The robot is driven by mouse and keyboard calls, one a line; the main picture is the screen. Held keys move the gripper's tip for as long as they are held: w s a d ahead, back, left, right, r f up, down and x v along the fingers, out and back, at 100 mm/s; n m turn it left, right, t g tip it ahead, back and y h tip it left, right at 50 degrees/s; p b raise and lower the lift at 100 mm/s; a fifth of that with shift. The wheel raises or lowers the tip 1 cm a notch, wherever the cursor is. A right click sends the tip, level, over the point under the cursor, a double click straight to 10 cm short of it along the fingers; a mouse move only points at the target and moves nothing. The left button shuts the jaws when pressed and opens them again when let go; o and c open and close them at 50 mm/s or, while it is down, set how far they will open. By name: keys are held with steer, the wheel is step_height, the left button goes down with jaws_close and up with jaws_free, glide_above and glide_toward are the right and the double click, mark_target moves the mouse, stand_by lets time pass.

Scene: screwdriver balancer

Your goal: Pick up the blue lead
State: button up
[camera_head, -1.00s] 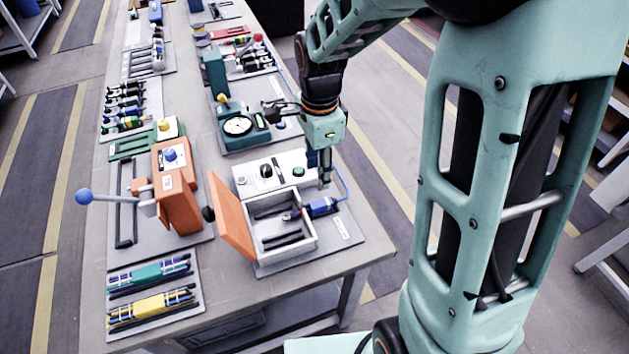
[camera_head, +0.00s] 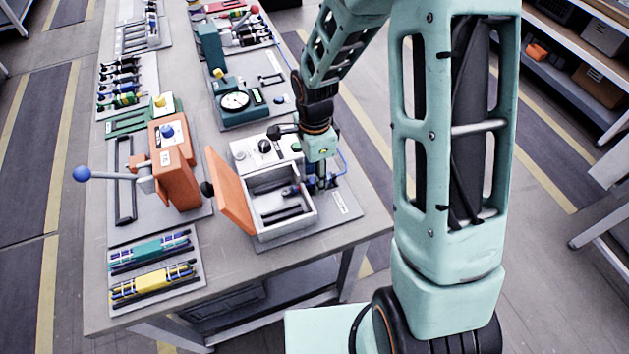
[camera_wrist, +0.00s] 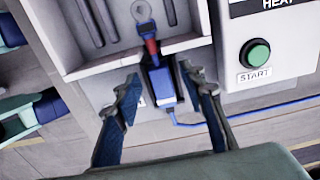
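The blue lead (camera_wrist: 162,88) has a blue plug body with a dark red tip that reaches over the wall of the white box (camera_wrist: 108,62). Its thin blue cable runs off to the right in the wrist view. My gripper (camera_wrist: 158,80) is open, with one finger on each side of the plug and gaps showing between. In the head view my gripper (camera_head: 319,184) is low over the right side of the box and hides most of the plug. Part of the blue cable (camera_head: 344,163) shows there.
The box's orange lid (camera_head: 230,202) stands open on the left. A panel with a green START button (camera_wrist: 255,52) is behind the box. An orange device with a lever (camera_head: 173,168) and cable trays (camera_head: 155,283) are further left. The table's front right corner is clear.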

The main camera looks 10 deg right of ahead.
steer(key=shift+f, duration=0.2)
jaws_close()
steer(key=shift+r, duration=0.1)
